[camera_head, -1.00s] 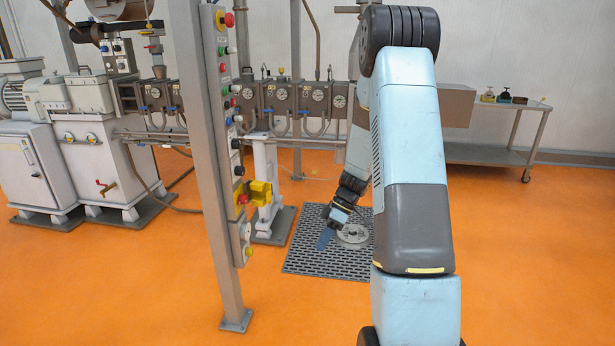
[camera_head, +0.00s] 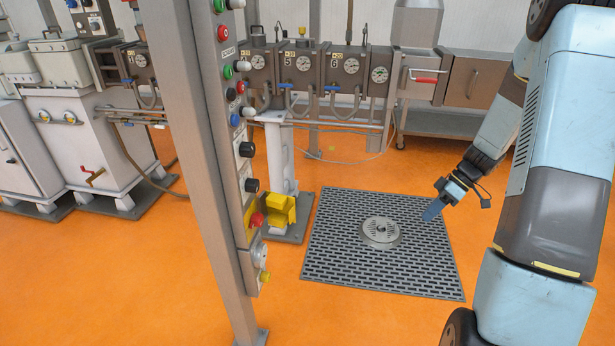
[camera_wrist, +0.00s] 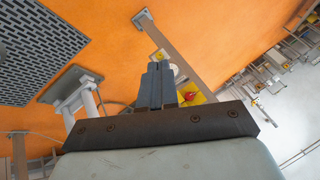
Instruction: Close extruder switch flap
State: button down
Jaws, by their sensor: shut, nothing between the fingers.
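The yellow switch flap (camera_head: 281,212) stands out to the right of a red button (camera_head: 257,220) on the grey post's control strip. It looks swung open, with the red button uncovered. My gripper (camera_head: 433,211), with blue fingers, is shut and empty to the right of the flap, above the right part of the dark grating and apart from the post. In the wrist view my shut fingers (camera_wrist: 157,84) point towards the post. The red button (camera_wrist: 189,96) and yellow parts around it (camera_wrist: 197,90) show just right of the fingers, partly hidden by them.
The grey post (camera_head: 205,180) carries several other buttons and knobs. A dark grating (camera_head: 330,265) with a round metal disc (camera_head: 381,231) lies on the orange floor. The extruder line with gauges (camera_head: 302,68) runs behind. Floor between post and gripper is open.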

aim_at(282, 209)
jog(key=u, duration=0.1)
jog(key=i, duration=1)
jog(key=u, duration=0.8)
